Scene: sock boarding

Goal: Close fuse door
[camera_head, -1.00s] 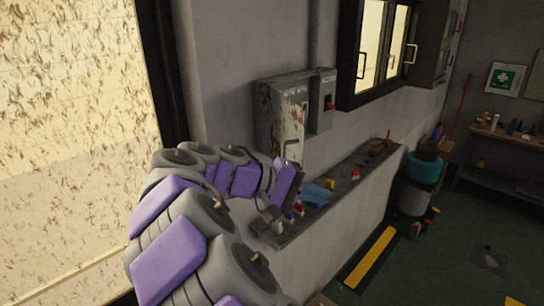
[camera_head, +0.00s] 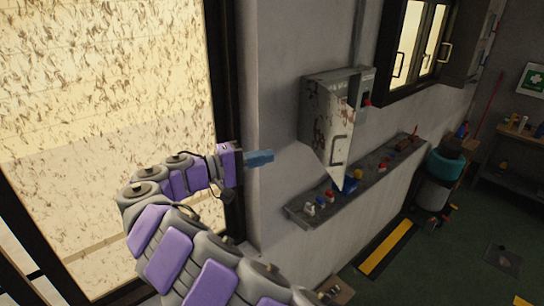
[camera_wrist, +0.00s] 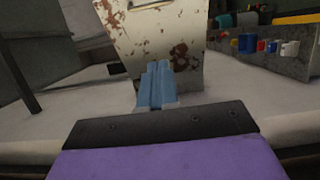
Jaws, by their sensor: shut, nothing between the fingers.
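The grey, rust-stained fuse box (camera_head: 312,110) is on the wall, right of centre in the head view. Its fuse door (camera_head: 336,140), with a bar handle, seems to stand out from the box at an angle; how far is hard to tell. My gripper (camera_head: 272,157) is left of the box and apart from it, its blue fingers together and empty, pointing right. In the wrist view the fingers (camera_wrist: 156,85) point towards a rusty cream panel (camera_wrist: 165,35), part of the fuse box or its door.
A narrow wall ledge (camera_head: 375,180) with small coloured items runs below the box. A window (camera_head: 420,45) is to the upper right. A large, bright, streaked pane (camera_head: 110,120) with a dark frame fills the left. Dark green floor is open at lower right.

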